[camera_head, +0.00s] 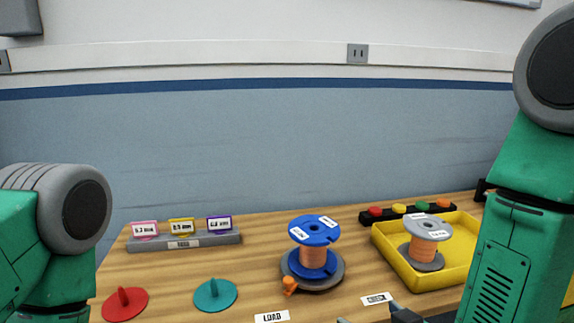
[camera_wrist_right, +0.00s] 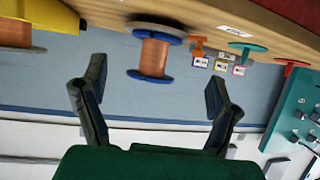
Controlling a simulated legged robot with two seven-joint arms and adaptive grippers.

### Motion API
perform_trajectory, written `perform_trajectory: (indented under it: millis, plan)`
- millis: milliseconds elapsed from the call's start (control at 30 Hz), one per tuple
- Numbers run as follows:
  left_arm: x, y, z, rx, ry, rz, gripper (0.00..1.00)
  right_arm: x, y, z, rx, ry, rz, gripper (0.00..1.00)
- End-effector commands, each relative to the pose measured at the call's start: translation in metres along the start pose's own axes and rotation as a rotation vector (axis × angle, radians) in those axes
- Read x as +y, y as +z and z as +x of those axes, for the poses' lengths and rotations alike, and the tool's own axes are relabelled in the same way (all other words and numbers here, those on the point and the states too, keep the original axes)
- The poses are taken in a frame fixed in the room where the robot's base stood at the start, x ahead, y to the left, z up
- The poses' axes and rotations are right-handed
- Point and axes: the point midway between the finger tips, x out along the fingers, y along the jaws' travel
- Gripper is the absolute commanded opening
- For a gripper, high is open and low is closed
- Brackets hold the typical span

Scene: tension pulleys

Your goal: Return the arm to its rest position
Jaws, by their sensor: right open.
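My right arm (camera_head: 500,240) comes down the right side of the head view. In the right wrist view, which looks upside down, my right gripper (camera_wrist_right: 155,75) has its two dark fingers spread wide with nothing between them. A blue spool (camera_head: 316,229) wound with copper wire stands on a grey round base on the table; it also shows in the wrist view (camera_wrist_right: 154,55), beyond the fingers and apart from them. My left arm (camera_head: 60,230) is at the left edge of the head view, and its gripper is out of sight.
A yellow tray (camera_head: 384,250) holds a grey spool (camera_head: 427,229). Behind it is a black strip with coloured buttons (camera_head: 399,209). A grey label rack (camera_head: 150,244), red disc (camera_head: 125,306) and teal disc (camera_head: 222,297) lie left on the wooden table. An orange knob (camera_head: 289,286) is by the blue spool.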

Motion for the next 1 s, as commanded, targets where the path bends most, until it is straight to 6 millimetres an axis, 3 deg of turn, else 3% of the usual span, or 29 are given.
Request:
perform_trajectory:
  millis: [267,467,567,733,833,1000]
  plan:
    - [0.0,-0.001,0.001,0.001,0.0,0.001,0.3,0.013,0.07,-0.011,-0.199,0.025,0.042,0.81]
    - [0.0,0.0,0.0,0.0,0.0,0.001,0.3,0.024,0.142,-0.033,-0.417,0.054,0.088,0.81]
    - [0.0,0.0,0.0,0.0,0.0,0.001,0.3,0.03,0.19,-0.056,-0.571,0.078,0.122,0.81]
    - [0.0,0.0,0.0,0.0,0.0,0.001,0.3,0.04,0.274,-0.118,-0.873,0.134,0.188,0.81]
    - [0.0,0.0,0.0,0.0,0.0,0.001,0.3,0.042,0.302,-0.147,-0.992,0.159,0.213,0.81]
    - [0.0,0.0,0.0,0.0,0.0,0.001,0.3,0.044,0.32,-0.169,-1.078,0.18,0.232,0.81]
